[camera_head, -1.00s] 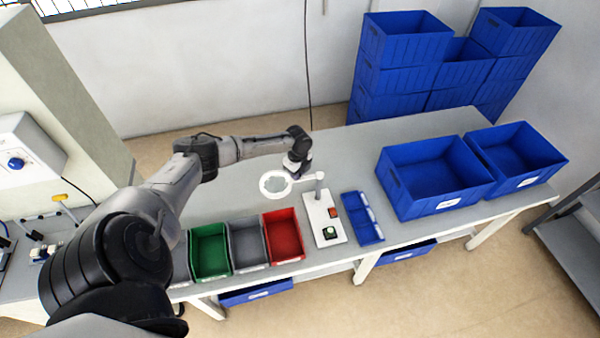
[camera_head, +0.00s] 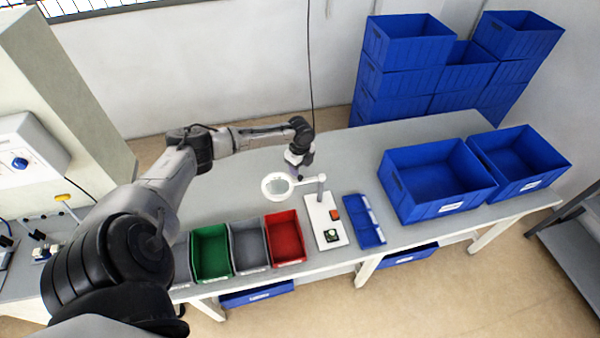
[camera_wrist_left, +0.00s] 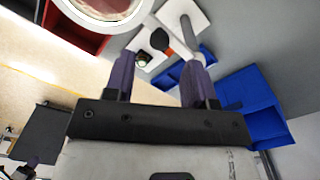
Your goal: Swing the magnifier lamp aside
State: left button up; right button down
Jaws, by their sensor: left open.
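The magnifier lamp has a white ring with a clear lens (camera_head: 279,187) on a short arm, which joins a post on a white base (camera_head: 327,225). The ring hangs to the left of the post, above the table. My left gripper (camera_head: 294,173) is just behind the ring and lamp arm in the head view; any contact is too small to tell. In the left wrist view its two purple fingers (camera_wrist_left: 158,66) are apart with nothing between them. The ring (camera_wrist_left: 108,8) is cut off at the top there, and the post (camera_wrist_left: 190,38) stands beyond the right finger. My right gripper is not in view.
Green (camera_head: 211,253), grey (camera_head: 249,245) and red (camera_head: 285,238) bins line the front edge, left of the base. A small blue tray (camera_head: 364,222) stands right of it, with large blue crates (camera_head: 436,180) farther right. The table's back middle is clear.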

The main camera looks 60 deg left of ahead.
pick_arm(q)
notch_tip(320, 180, up, 9)
dwell(0.4)
jog(key=shift+r, duration=0.1)
dwell(0.5)
